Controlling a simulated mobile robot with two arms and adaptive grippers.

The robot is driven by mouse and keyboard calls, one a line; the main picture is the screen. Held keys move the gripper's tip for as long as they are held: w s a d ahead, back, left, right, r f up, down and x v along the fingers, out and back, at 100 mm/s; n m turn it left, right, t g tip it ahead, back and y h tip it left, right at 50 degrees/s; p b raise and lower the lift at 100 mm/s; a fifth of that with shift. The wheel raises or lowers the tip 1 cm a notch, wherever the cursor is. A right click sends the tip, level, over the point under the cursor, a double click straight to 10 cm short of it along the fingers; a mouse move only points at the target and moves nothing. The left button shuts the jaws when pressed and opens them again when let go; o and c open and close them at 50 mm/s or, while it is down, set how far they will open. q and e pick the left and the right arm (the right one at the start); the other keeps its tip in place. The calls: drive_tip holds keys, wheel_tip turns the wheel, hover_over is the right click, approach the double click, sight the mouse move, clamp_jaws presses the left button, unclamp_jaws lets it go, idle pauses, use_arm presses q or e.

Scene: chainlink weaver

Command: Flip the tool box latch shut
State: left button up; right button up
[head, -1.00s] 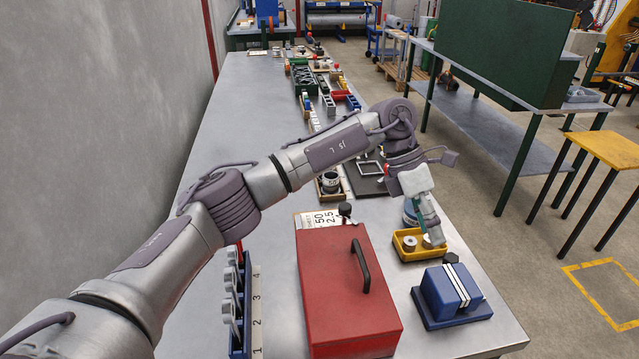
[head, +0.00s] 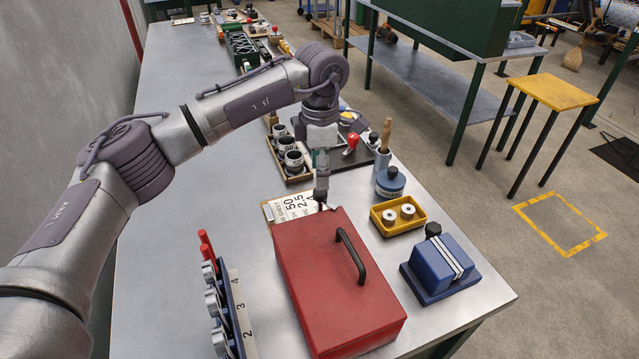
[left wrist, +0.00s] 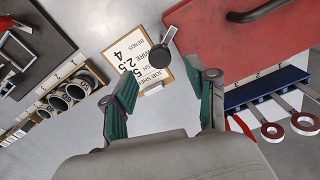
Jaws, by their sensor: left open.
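The red tool box (head: 335,285) stands on the bench with its lid down and a black handle on top. In the left wrist view its red lid (left wrist: 235,50) fills the upper right. A grey metal strip with a round black knob (left wrist: 160,55), apparently the latch, sticks out from the box's edge there, over the job sheet board. My left gripper (head: 321,192) is above the box's far edge, pointing down. In the left wrist view its green-padded fingers (left wrist: 161,78) are open and empty, with the knob just beyond the gap between the tips. My right gripper is not in view.
The job sheet board (head: 290,207) lies behind the box. A tray of dark round parts (head: 291,160) is beyond it. A yellow bin (head: 375,217), a blue vise-like block (head: 440,270) and a bottle (head: 390,181) are to the right.

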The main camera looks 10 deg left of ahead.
use_arm(q)
wheel_tip(320, 180, down, 5)
drive_tip(key=shift+r+p, duration=0.1)
drive_tip(key=shift+p, duration=0.35)
drive_tip(key=shift+f, duration=0.35)
clamp_jaws()
drive_tip(key=shift+m+b, duration=0.4)
drive_tip(key=shift+b, duration=0.15)
drive_tip(key=shift+f+m+b, duration=0.1)
drive_tip(key=shift+m+b, duration=0.8)
drive_tip(key=m+b, duration=0.2)
drive_tip(key=m, duration=0.1)
drive_tip(key=shift+m, duration=0.3)
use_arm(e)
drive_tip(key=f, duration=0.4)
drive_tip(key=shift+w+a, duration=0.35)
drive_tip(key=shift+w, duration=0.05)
use_arm(q)
drive_tip(key=shift+r, duration=0.2)
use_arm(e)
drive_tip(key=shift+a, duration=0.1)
